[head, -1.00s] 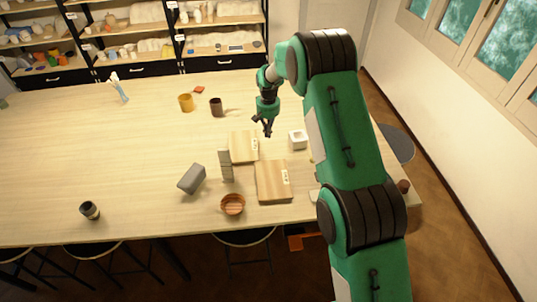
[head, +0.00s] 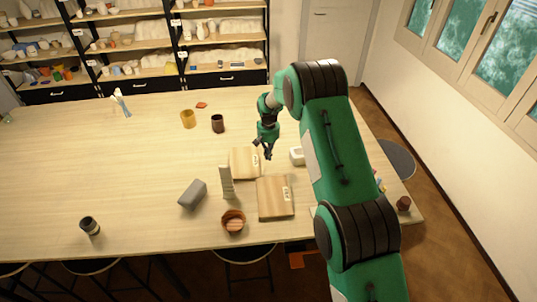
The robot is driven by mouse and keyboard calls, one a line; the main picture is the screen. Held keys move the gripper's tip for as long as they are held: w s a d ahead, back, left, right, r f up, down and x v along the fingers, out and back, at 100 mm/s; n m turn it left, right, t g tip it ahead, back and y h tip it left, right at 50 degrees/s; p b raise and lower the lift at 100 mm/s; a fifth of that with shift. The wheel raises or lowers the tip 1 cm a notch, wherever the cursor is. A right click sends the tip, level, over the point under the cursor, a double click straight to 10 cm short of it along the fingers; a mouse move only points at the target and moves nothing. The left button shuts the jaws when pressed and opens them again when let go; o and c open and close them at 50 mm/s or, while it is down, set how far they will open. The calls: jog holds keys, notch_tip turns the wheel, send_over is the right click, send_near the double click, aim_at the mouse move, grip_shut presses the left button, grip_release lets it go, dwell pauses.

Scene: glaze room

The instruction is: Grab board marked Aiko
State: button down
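Two pale wooden boards lie flat on the table, each with a small white label with dark marks near its right edge. The back board (head: 242,164) is just left of and below my gripper in the picture. The front board (head: 272,200) lies nearer the table's front edge. The marks are too small to read, so I cannot tell which board is Aiko's. My gripper (head: 263,150) points down above the table, close to the back board's far right corner. Its fingers look apart, with nothing between them.
An upright pale grey slab (head: 226,182) stands left of the boards, with a grey block (head: 192,194) and a brown bowl (head: 233,220) nearby. The table's left side is mostly clear.

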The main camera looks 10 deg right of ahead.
aim_at(273, 194)
notch_tip(273, 194, down, 7)
jog(key=shift+r+p, duration=0.1)
jog(key=shift+p, duration=0.3)
jog(key=shift+s+f, duration=0.15)
jog(key=shift+f, duration=0.05)
jog(key=shift+s+r+p, duration=0.1)
jog(key=shift+s+p, duration=0.2)
jog(key=shift+s, duration=1.55)
jog(key=shift+s, duration=0.15)
jog(key=shift+s+b, duration=1.15)
jog(key=shift+s, duration=5.25)
jog(key=shift+w, duration=0.2)
